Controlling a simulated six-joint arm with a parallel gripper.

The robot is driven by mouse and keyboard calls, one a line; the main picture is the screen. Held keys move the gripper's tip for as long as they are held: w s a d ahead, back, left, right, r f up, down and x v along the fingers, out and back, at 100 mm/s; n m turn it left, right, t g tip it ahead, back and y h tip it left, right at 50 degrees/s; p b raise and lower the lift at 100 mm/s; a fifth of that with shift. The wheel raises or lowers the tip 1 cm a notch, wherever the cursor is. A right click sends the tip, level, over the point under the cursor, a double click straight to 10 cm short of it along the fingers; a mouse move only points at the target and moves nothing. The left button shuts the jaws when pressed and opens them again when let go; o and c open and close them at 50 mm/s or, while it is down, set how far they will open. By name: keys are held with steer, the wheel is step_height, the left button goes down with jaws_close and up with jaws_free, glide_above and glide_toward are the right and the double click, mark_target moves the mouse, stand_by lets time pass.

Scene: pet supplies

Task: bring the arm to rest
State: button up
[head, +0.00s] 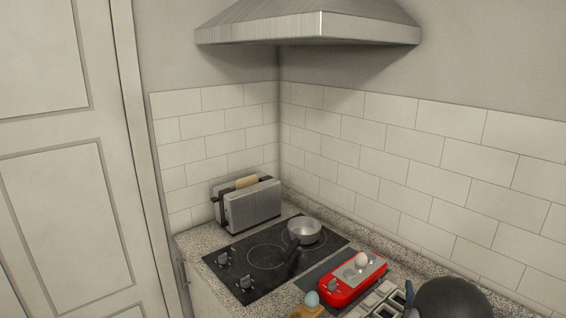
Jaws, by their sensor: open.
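My gripper cannot be made out in the head view. A dark rounded shape (452,299) at the bottom right edge may be part of my arm; the picture cuts it off. No held thing shows.
A black hob (240,262) carries a metal pan (304,230). A steel toaster (252,205) with bread stands behind it. A red appliance (340,289) holds a pale egg (362,259). A bluish egg (311,299) sits in front. A steel hood (310,25) hangs above.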

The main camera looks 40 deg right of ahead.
steer(key=w+a+m+g+y, duration=0.1)
steer(key=w+a, duration=0.3)
steer(key=w, duration=0.4)
steer(key=w+a+f+m+g+y+p, duration=0.1)
steer(key=w+a+y, duration=0.2)
steer(key=w+a, duration=0.55)
steer(key=w+a+f+m+g+y+p, duration=0.1)
steer(key=w+a+y, duration=0.2)
steer(key=a, duration=1.1)
steer(key=s+a+f+n+g+y+b, duration=0.1)
steer(key=s+a+n+y, duration=0.15)
steer(key=a, duration=0.65)
steer(key=s+a+f+n+g+y, duration=0.15)
steer(key=a+n, duration=0.25)
steer(key=a, duration=0.5)
steer(key=s+a+f+n+g+y+b, duration=0.1)
steer(key=s+a+f+n+g+y, duration=0.2)
steer(key=a, duration=0.6)
steer(key=s+a+r+n+g+h, duration=0.1)
steer(key=s+a+r+n, duration=0.15)
steer(key=s+n, duration=0.25)
step_height(320, 180, up, 12)
steer(key=p, duration=1.3)
step_height(320, 180, down, 16)
steer(key=b, duration=1.5)
steer(key=shift+r+b, duration=0.25)
steer(key=shift+b, duration=0.15)
steer(key=shift+a, duration=0.1)
